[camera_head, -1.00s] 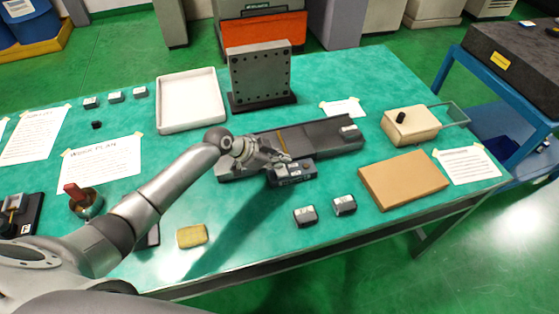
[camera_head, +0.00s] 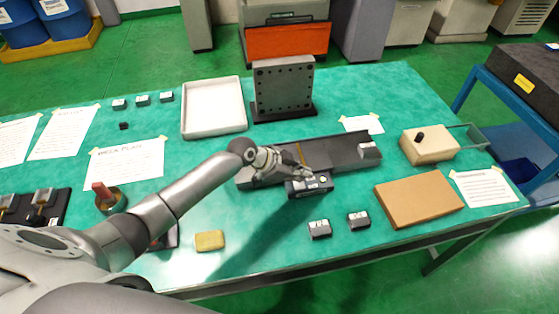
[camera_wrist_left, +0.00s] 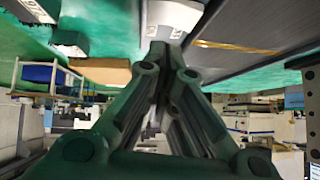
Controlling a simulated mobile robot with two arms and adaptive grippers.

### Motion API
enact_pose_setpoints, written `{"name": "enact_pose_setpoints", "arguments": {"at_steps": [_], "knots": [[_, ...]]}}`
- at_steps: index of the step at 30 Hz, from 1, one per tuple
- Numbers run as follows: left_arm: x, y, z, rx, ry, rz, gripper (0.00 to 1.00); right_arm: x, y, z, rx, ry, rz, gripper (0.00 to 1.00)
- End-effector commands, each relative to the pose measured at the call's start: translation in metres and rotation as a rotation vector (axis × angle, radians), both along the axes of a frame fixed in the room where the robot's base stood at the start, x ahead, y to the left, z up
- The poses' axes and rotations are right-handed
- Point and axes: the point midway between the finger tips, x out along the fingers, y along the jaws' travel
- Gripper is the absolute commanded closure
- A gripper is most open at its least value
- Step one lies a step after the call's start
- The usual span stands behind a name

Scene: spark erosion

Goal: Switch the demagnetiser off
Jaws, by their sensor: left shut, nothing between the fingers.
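The demagnetiser appears to be the long dark flat unit (camera_head: 345,150) with a brass strip across it, mid-table. A small dark control box (camera_head: 309,188) with buttons or a switch sits at its front edge. My left gripper (camera_head: 309,175) is shut and empty, its fingertips over the control box's top. In the left wrist view the closed fingertips (camera_wrist_left: 158,52) lie close to a pale grey surface, with the brass-striped bed (camera_wrist_left: 240,50) beside them. Contact and the switch position cannot be told. My right gripper is not in view.
Two small dark blocks (camera_head: 320,229) lie in front. A brown board (camera_head: 418,198) and a beige box with a black knob (camera_head: 430,148) are to the right. A yellow sponge (camera_head: 210,241) lies front left.

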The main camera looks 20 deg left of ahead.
Motion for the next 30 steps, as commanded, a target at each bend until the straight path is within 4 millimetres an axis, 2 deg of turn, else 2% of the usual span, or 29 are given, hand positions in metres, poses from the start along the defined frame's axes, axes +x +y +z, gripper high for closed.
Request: {"name": "enact_pose_setpoints", "arguments": {"at_steps": [1, 2, 4, 11, 18, 30], "knots": [[0.001, -0.004, 0.017, 0.000, -0.001, -0.001, 1.00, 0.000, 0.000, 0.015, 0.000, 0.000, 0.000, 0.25], [0.001, -0.006, 0.022, 0.000, -0.001, -0.001, 1.00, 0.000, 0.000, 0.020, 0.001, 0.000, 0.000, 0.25], [-0.005, 0.003, 0.021, 0.004, -0.002, 0.001, 1.00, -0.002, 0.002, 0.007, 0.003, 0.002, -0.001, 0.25], [-0.026, 0.027, 0.051, 0.005, -0.004, 0.000, 1.00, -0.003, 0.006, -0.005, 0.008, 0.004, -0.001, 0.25], [-0.042, 0.045, 0.077, 0.002, -0.001, 0.001, 1.00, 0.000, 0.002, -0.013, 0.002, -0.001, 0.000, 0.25], [-0.046, 0.048, 0.085, 0.000, 0.001, 0.001, 1.00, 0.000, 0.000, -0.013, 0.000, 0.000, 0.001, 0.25]]}}
